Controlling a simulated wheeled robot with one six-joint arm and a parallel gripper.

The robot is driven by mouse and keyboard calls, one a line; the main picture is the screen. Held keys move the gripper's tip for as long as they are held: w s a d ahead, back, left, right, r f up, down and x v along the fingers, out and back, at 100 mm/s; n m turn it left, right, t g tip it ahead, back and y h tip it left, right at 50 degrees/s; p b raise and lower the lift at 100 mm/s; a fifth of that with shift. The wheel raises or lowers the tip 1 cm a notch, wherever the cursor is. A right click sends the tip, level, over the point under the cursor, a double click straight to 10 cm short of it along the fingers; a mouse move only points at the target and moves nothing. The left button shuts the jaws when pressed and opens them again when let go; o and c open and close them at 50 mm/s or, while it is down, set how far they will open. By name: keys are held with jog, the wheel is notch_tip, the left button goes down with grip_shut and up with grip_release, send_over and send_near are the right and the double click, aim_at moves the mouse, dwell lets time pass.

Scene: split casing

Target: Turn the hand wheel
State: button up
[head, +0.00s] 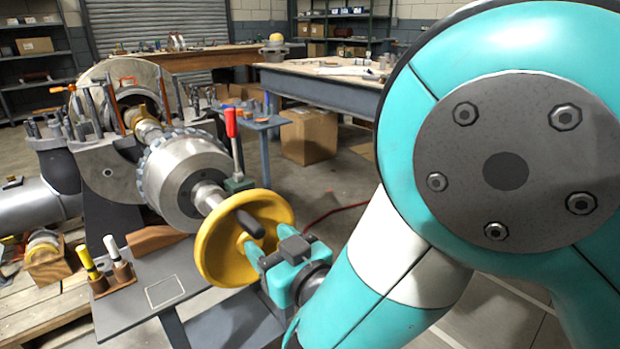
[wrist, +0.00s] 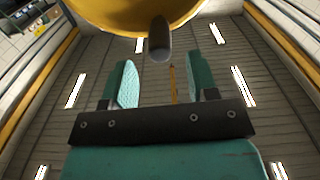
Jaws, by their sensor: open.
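The yellow hand wheel (head: 217,252) stands upright on the end of a metal shaft in the middle of the head view. A dark handle knob (head: 250,224) sticks out from its face. My gripper (head: 254,257) is close to the wheel's right side, just below the knob. In the wrist view the wheel (wrist: 118,14) fills the top, with the knob (wrist: 159,40) hanging beyond my open fingers (wrist: 160,85). The knob lies roughly in line with the gap between the fingers. Nothing is between them. I cannot tell whether a finger touches the wheel.
The split casing machine (head: 187,170) with its bolted flange stands left of the wheel. A lever with a red grip (head: 231,122) rises behind the wheel. A grey side plate (head: 150,290) holds yellow and white markers (head: 88,264). A cardboard box (head: 309,136) sits on the floor behind.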

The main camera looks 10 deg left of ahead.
aim_at(261, 231)
jog(key=p+x, duration=0.2)
jog(key=p, duration=0.1)
jog(key=p+x, duration=0.2)
jog(key=shift+d+r, duration=0.1)
jog(key=shift+r, duration=0.25)
jog(key=shift+p+x, duration=0.85)
jog(key=shift+p, duration=0.25)
jog(key=shift+w+a+f+p, duration=0.35)
jog(key=shift+a+p, duration=0.1)
grip_shut()
jog(key=shift+f+b, duration=0.1)
jog(key=shift+b, duration=0.2)
